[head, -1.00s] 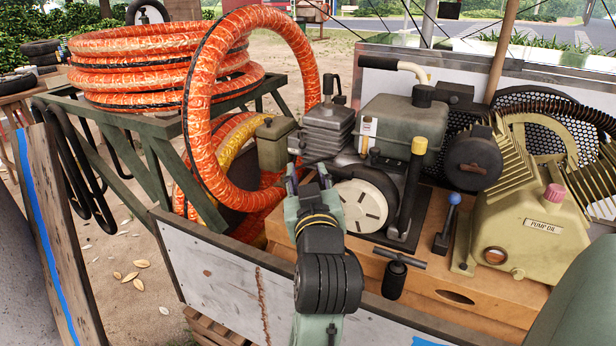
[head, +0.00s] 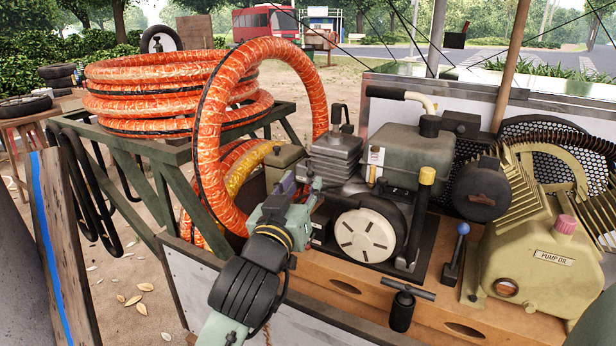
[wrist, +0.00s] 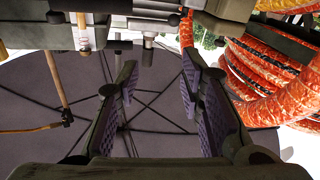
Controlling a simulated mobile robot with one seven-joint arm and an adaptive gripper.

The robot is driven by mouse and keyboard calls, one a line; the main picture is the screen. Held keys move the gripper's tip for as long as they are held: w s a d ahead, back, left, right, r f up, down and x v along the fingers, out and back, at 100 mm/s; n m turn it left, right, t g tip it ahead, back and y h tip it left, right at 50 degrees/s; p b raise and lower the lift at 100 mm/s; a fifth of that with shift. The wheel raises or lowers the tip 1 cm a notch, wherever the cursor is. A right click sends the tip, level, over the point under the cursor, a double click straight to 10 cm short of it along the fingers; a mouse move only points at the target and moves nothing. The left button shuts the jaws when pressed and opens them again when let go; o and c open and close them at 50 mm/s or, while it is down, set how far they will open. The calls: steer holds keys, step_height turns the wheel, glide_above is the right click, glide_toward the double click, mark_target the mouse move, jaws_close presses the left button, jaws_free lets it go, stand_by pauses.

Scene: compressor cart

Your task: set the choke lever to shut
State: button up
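My gripper (head: 298,190) is left of the engine's cream recoil disc (head: 365,235), close to the finned cylinder (head: 336,158) in the picture. In the wrist view its two purple-padded fingers (wrist: 165,95) stand apart with nothing clearly between them. A small silver-grey fitting (wrist: 148,40) under the engine block shows at the top, just beyond the fingers. I cannot make out the choke lever for certain; my gripper covers part of the engine's left side. A lever with a blue knob (head: 463,229) stands upright right of the engine.
Orange hose coils (head: 170,90) lie on a green rack at left, one loop hanging beside my gripper. The pump oil housing (head: 535,260) and a black T-handle (head: 403,310) are to the right. The cart's pale side panel (head: 215,285) is below my arm.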

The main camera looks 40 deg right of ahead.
mark_target(309, 176)
steer(key=shift+g, duration=0.6)
steer(key=w+d+f+p, duration=0.1)
steer(key=w+d, duration=0.1)
steer(key=w+d+p, duration=0.1)
steer(key=w+d, duration=0.1)
steer(key=d, duration=0.1)
steer(key=w+d+f+p, duration=0.1)
steer(key=w+d, duration=0.1)
steer(key=w, duration=0.1)
steer(key=shift+d+f, duration=0.2)
steer(key=shift+f, duration=0.15)
steer(key=shift+c, duration=0.2)
jaws_close()
